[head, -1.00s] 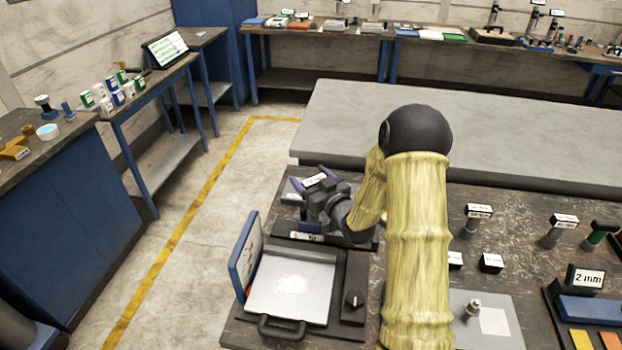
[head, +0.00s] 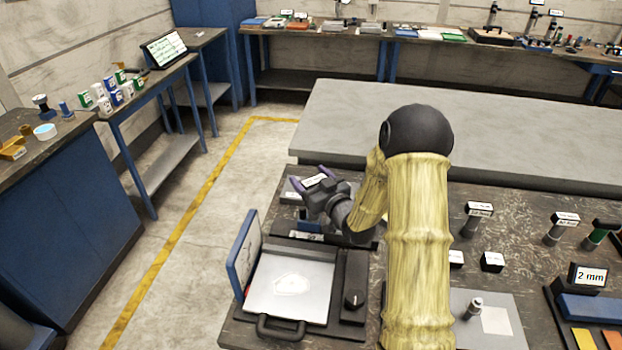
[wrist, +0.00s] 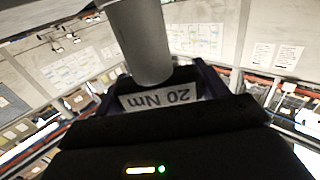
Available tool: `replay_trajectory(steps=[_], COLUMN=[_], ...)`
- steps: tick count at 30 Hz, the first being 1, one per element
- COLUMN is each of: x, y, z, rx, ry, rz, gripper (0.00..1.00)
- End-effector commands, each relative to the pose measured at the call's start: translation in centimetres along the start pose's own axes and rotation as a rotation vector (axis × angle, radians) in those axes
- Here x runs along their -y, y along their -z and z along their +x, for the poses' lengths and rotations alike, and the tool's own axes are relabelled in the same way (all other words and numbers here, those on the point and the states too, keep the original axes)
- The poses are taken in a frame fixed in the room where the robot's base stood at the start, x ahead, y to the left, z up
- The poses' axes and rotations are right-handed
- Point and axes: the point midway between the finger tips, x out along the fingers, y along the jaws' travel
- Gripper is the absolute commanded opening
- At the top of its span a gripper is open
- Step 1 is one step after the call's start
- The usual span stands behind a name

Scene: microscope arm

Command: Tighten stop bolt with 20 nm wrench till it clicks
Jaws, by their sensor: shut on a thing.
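My gripper (head: 314,181), with purple fingers, is over the far left part of the dark workbench in the head view. It is shut on the 20 Nm wrench, whose white label (head: 317,179) shows between the fingers. In the wrist view the label (wrist: 160,97) reads "20 Nm" upside down, and the wrench's grey round shaft (wrist: 138,42) runs up out of the picture. A dark fixture with a blue part (head: 309,226) lies below my gripper, partly hidden by it. I cannot make out the stop bolt in either view.
Labelled holders (head: 478,215) and a "2 mm" sign (head: 588,277) stand to the right. A bare grey table (head: 480,140) lies behind.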

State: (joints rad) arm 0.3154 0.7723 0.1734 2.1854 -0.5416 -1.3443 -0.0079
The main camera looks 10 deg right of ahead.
Motion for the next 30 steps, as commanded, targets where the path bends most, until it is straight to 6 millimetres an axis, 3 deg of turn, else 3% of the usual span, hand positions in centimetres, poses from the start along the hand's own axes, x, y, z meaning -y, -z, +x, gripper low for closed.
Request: replay_trajectory(steps=[30], x=[0.0], y=[-1.8], z=[0.0], rx=[-0.003], ry=[0.0], rz=[-0.001], gripper=[0.36])
